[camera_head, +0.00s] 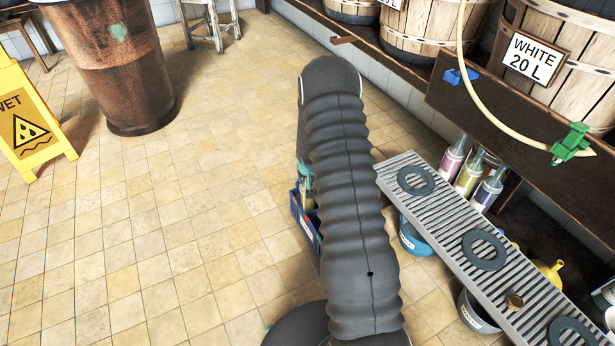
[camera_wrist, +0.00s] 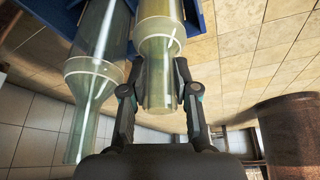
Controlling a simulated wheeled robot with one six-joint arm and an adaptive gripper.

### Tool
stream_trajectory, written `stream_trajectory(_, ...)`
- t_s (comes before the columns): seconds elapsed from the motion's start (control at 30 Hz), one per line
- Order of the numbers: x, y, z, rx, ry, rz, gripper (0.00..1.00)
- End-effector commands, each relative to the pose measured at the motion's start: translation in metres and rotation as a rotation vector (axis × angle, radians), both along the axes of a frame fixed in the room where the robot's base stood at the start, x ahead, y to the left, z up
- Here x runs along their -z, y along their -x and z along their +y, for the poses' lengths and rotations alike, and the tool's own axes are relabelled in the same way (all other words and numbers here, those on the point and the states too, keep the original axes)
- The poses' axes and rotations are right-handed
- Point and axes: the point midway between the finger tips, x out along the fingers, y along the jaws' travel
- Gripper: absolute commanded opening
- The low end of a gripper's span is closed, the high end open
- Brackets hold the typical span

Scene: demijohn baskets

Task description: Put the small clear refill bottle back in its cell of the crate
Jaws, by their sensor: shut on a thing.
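My gripper (camera_wrist: 160,78) is shut on the neck of a clear bottle with a yellowish tint (camera_wrist: 160,42), which I take as the small refill bottle. A second, pale greenish clear bottle (camera_wrist: 95,70) stands close on its left in the wrist view. The blue crate (camera_wrist: 202,18) shows at the top of that view, around the bottles' far ends. How deep the held bottle sits in a cell cannot be told.
A grey slatted bench (camera_head: 425,205) with dark rings stands right of my arm, with coloured bottles (camera_head: 468,172) and buckets near it. A rusty drum (camera_head: 115,70) and a yellow wet-floor sign (camera_head: 30,125) stand at the left. The tiled floor between is clear.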

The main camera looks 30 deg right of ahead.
Motion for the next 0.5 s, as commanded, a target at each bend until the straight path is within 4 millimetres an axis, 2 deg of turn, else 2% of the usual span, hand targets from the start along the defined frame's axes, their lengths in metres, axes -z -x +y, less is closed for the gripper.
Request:
stream_trajectory(0.1,0.0104,-0.0014,-0.0003,0.000,0.001,-0.004,0.00)
stream_trajectory(0.5,0.0117,-0.0012,-0.0004,0.001,0.001,-0.003,0.00)
